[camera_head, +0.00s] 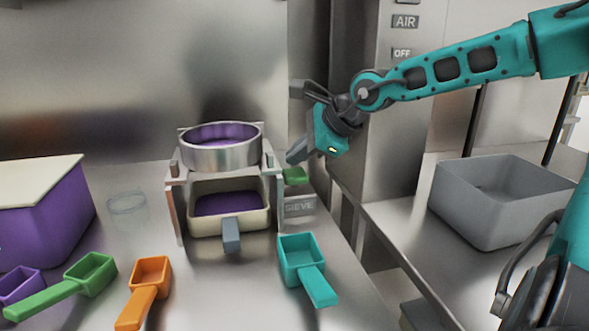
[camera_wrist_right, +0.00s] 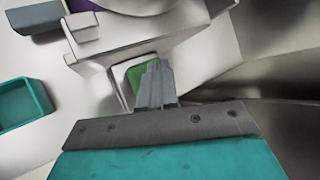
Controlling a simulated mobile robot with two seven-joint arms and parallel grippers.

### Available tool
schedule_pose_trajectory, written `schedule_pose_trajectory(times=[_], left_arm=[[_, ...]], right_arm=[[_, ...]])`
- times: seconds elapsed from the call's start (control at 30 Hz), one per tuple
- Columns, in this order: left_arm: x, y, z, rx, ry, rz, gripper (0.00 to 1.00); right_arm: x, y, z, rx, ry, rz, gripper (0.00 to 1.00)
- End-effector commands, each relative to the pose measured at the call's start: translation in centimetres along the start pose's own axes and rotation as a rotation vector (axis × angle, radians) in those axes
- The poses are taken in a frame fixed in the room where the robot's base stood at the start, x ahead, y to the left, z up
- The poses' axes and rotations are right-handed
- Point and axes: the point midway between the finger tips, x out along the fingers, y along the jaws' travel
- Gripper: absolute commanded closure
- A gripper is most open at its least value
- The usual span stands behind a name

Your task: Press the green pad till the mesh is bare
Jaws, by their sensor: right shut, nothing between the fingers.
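The green pad (camera_head: 295,175) sits on a small block marked SIEVE at the right of the sieve stand. My right gripper (camera_head: 292,158) is shut and empty, its fingertips pointing down at the pad from just above. In the right wrist view the fingertips (camera_wrist_right: 153,68) overlap the green pad (camera_wrist_right: 133,77) and hide part of it; I cannot tell whether they touch it. The round metal sieve (camera_head: 222,156) rests on the stand, with purple powder (camera_head: 225,134) inside. No bare mesh shows. My left gripper is out of view.
Below the sieve, a cream tray (camera_head: 232,226) with a grey handle holds purple powder. Teal (camera_head: 303,258), orange (camera_head: 149,275) and green (camera_head: 90,273) scoops lie in front. A purple bin (camera_head: 50,222) stands left, a grey bin (camera_head: 490,210) right.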

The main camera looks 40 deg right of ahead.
Motion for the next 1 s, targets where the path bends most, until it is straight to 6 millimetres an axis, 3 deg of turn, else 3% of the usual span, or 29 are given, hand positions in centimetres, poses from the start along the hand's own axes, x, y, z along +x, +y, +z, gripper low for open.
schedule_pose_trajectory(times=[0.3, 0.8, 1.0], left_arm=[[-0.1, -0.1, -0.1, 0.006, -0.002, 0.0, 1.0], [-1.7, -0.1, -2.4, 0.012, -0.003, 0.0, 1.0], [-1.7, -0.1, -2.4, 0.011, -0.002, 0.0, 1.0]], right_arm=[[-0.2, -0.2, 0.2, 0.0, -0.001, -0.002, 1.0], [-3.4, -2.5, 2.5, 0.0, -0.002, -0.002, 1.0], [-3.5, -2.6, 2.6, 0.0, -0.002, -0.002, 1.0]])
